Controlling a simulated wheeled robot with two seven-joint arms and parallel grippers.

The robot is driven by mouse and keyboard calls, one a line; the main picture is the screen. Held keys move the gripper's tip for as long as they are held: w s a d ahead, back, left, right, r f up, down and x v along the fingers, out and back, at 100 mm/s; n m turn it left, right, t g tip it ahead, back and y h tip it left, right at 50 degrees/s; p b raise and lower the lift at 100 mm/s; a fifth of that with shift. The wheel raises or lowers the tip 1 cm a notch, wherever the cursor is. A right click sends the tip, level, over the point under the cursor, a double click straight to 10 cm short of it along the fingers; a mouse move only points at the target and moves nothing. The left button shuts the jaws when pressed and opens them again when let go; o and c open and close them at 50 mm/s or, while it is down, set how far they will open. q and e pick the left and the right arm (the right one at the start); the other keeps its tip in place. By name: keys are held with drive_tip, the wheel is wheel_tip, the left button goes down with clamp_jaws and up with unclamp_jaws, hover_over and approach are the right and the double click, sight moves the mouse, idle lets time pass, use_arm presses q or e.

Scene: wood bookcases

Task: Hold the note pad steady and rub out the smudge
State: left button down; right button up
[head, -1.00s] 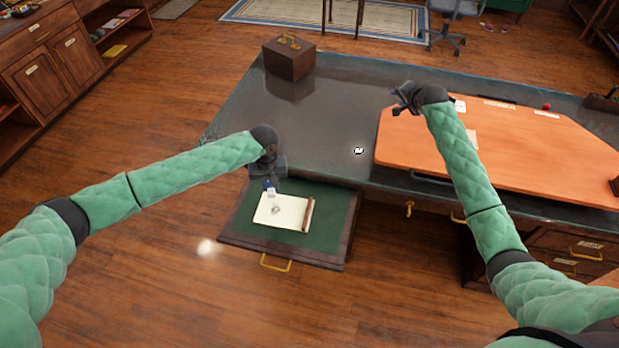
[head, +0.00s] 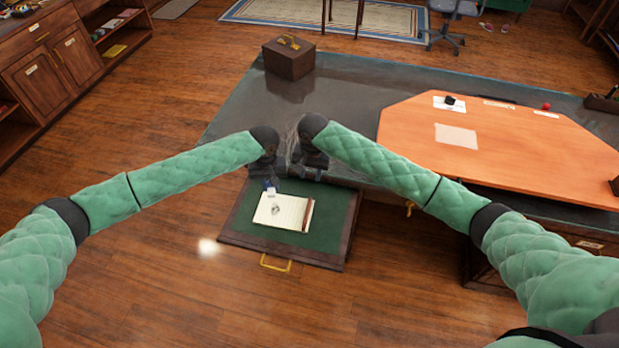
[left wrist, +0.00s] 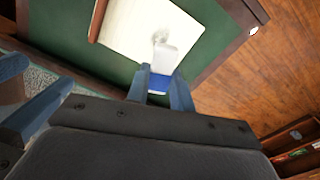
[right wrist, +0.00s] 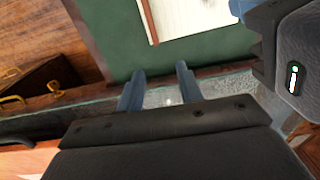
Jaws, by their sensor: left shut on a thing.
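The cream note pad (head: 291,216), with a brown strip along its right edge, lies on the green lining of the open drawer (head: 331,233). A grey smudge (head: 276,210) is on the pad; it also shows in the left wrist view (left wrist: 160,36). My left gripper (head: 268,178) is shut on a white eraser with a blue sleeve (left wrist: 163,62), at the pad's far edge. I cannot tell whether the eraser touches the paper. My right gripper (right wrist: 160,85) is open and empty over the desk's front edge, beside the left gripper and short of the pad (right wrist: 190,17).
The dark desk (head: 345,100) lies behind the drawer, with a brown box (head: 289,62) at its far left corner. An orange board (head: 520,150) with papers covers its right part. The green lining beside the pad is clear.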

sight(309, 202)
drive_tip(key=f, duration=0.4)
drive_tip(key=s+f, duration=0.1)
drive_tip(key=f, duration=0.7)
drive_tip(key=shift+s+a+f, duration=0.25)
drive_tip(key=shift+s+f, duration=0.05)
clamp_jaws()
